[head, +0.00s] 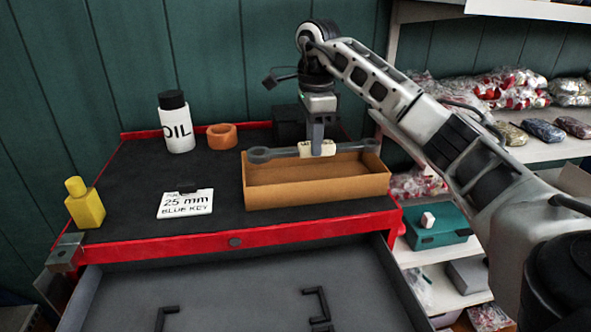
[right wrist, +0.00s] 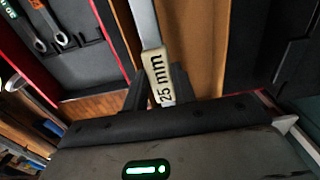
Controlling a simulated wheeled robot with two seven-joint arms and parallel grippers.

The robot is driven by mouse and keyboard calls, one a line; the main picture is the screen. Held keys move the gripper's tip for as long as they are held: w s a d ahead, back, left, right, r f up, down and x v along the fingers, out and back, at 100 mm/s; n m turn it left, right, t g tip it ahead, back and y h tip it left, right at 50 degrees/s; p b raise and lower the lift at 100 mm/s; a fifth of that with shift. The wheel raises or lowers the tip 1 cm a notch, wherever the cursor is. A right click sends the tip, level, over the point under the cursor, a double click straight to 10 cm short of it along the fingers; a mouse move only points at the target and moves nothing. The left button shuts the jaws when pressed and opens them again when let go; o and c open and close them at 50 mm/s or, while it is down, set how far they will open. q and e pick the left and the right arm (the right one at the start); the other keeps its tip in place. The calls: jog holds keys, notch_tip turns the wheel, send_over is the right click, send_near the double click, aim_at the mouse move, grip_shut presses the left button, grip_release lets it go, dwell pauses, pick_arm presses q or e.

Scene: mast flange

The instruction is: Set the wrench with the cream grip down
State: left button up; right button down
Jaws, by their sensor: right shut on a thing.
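The wrench (head: 283,152) is dark grey with a cream grip (head: 328,149) at its middle. My right gripper (head: 317,147) is shut on the cream grip and holds the wrench level, lengthwise over the open brown box (head: 318,192). Whether the wrench touches the box's back rim I cannot tell. In the right wrist view the cream grip (right wrist: 162,76) reads "25 mm" and lies between the fingers. A white card (head: 185,204) reading "25 mm BLUE KEY" is on the black top of the red cabinet (head: 230,243). My left gripper is not in view.
An oil bottle (head: 176,125), an orange ring (head: 222,137) and a yellow bottle (head: 85,205) stand on the cabinet top. The black mat between card and box is clear. An open grey drawer (head: 240,295) juts out in front. Shelves with bags (head: 510,90) are at right.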

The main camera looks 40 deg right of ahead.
jog(key=f, duration=0.2)
jog(key=s+f, duration=0.1)
jog(key=f, duration=0.1)
jog(key=shift+f, duration=0.1)
jog(key=shift+w+f+p, duration=0.2)
jog(key=shift+f+p, duration=0.2)
jog(key=shift+f, duration=1.85)
jog(key=shift+f, duration=0.2)
jog(key=c, duration=1.4)
grip_release()
notch_tip(320, 180, up, 10)
jog(key=shift+r, duration=1.2)
